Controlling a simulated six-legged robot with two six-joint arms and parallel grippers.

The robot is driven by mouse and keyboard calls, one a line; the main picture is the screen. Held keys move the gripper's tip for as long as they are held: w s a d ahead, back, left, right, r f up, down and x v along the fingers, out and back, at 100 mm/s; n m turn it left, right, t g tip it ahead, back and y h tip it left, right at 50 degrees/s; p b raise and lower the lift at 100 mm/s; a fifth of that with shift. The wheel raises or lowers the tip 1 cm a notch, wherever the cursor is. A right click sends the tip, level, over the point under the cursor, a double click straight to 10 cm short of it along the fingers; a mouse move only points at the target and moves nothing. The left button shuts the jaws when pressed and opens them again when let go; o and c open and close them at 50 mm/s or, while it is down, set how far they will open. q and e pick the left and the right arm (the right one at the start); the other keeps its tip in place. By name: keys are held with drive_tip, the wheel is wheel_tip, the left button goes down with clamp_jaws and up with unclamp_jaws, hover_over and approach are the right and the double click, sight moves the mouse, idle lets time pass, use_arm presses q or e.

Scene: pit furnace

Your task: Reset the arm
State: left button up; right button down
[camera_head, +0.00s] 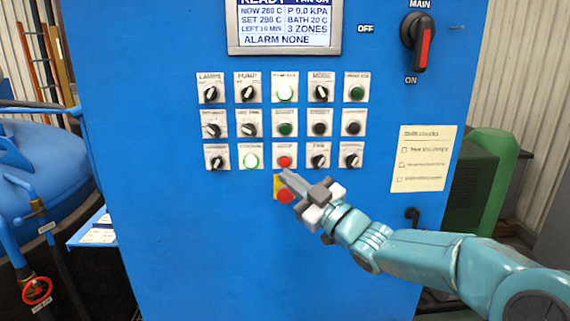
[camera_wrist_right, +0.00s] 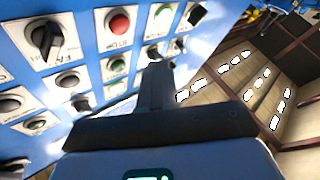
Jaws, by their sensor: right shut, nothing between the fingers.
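My right gripper (camera_head: 290,180) is shut and empty in front of the blue control cabinet (camera_head: 160,230) in the head view. Its fingertips overlap the red emergency button (camera_head: 285,196) on its yellow plate, just below the red push button (camera_head: 284,162). I cannot tell whether they touch the panel. In the right wrist view my closed fingers (camera_wrist_right: 157,75) point toward the panel, with the red stop button (camera_wrist_right: 119,22) and a black fan knob (camera_wrist_right: 45,38) beyond them. My left gripper is not in view.
A display (camera_head: 284,25) sits above rows of knobs and lit buttons. A main switch (camera_head: 421,42) is at the upper right, with a paper checklist (camera_head: 424,158) below. A blue vessel (camera_head: 45,175) and red valve wheel (camera_head: 37,290) stand left. A green machine (camera_head: 490,170) stands right.

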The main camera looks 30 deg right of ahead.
idle(0.4)
